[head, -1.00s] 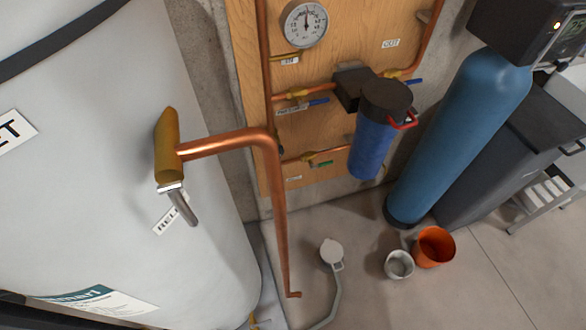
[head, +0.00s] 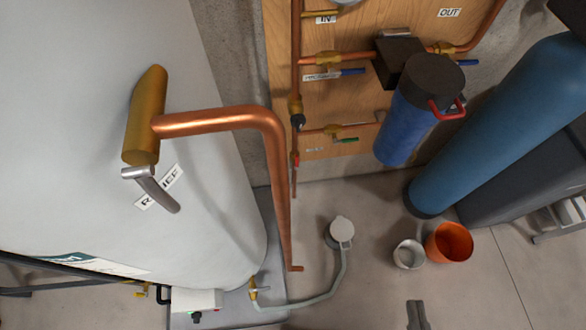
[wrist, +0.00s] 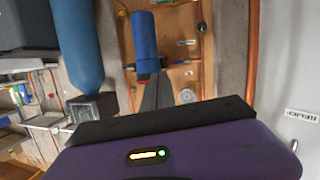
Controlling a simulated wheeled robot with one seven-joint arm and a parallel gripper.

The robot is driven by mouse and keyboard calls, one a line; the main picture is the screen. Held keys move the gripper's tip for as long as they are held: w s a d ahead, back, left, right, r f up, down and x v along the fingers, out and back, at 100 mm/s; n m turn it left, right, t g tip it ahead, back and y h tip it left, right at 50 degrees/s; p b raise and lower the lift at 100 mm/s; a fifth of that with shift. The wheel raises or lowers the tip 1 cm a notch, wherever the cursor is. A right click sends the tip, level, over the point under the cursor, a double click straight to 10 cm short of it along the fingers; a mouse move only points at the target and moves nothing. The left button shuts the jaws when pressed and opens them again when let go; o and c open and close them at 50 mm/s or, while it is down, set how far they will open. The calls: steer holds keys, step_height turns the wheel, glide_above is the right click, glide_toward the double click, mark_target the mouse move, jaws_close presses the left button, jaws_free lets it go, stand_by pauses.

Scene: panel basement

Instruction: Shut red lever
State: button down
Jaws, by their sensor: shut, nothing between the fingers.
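In the wrist view, I cannot make out the red lever with certainty.
A large white tank (head: 70,130) with a thick copper relief pipe (head: 278,180) stands at left. A blue filter (head: 405,125) with a red handle (head: 447,110), a blue cylinder (head: 500,125), an orange bucket (head: 449,242) and a grey bucket (head: 409,254) are at right.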

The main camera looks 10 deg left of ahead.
steer(key=w+a+f+n+y+b, duration=0.1)
steer(key=w+a+f+n+b, duration=0.2)
steer(key=w+f+b, duration=0.5)
steer(key=w+a+f+n+y+b, duration=0.25)
steer(key=w+f+n+b, duration=0.2)
steer(key=f, duration=0.75)
steer(key=w+a+f+n+b, duration=0.3)
steer(key=w+f+b, duration=0.3)
steer(key=f, duration=0.4)
steer(key=w+a+f+n+y+b, duration=0.1)
steer(key=w+a+f+n+b, duration=0.4)
steer(key=w+a+f+b, duration=0.2)
steer(key=w+a+f+n+t+y+b, duration=0.1)
steer(key=w+a+f+n+b, duration=0.4)
steer(key=w+a+b, duration=0.5)
step_height(320, 180, down, 2)
steer(key=w+y+b, duration=0.1)
steer(key=w+b, duration=0.1)
steer(key=shift+w+a+f, duration=0.15)
steer(key=shift+w+a, duration=0.15)
steer(key=shift+w, duration=0.1)
steer(key=shift+w, duration=0.1)
